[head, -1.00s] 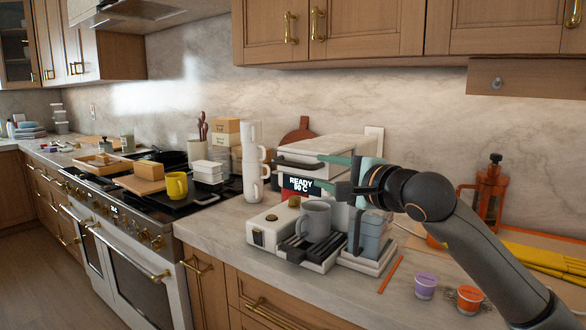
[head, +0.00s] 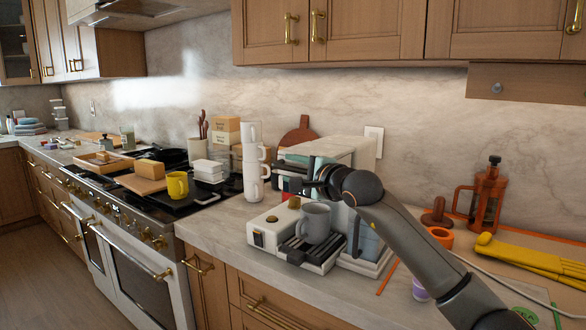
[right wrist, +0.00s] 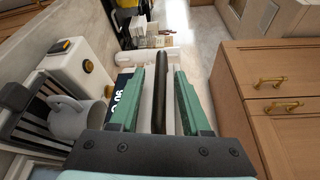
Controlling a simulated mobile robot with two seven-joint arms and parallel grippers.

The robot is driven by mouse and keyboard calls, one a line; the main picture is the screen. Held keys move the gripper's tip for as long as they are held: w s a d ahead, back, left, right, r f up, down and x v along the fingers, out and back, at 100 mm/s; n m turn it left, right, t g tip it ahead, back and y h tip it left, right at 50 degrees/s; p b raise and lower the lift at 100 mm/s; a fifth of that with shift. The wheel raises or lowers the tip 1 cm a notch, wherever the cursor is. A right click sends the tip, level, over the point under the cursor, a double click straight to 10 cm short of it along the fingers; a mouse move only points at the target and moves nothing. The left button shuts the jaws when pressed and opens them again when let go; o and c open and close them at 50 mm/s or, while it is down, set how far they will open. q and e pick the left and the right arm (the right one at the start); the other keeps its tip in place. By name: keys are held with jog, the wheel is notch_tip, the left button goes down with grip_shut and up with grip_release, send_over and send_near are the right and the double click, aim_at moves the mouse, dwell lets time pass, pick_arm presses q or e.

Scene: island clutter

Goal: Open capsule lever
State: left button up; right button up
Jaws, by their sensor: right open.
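The white coffee machine (head: 335,150) stands on the counter, with a grey mug (head: 314,222) on its drip grate. In the right wrist view, the dark capsule lever (right wrist: 160,105) runs between the two green fingers of my right gripper (right wrist: 158,75). The fingers are apart, with a gap on each side of the lever. In the head view my right gripper (head: 292,174) is at the machine's upper front, and the hand hides part of the front and the display. The grey mug also shows in the right wrist view (right wrist: 78,118). My left gripper is out of view.
A stack of white mugs (head: 252,160) stands left of the machine. A purple capsule (head: 420,288) is partly behind my arm. Wall cabinets (head: 330,30) hang above.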

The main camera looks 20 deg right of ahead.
grip_shut()
dwell(0.3)
dwell(1.1)
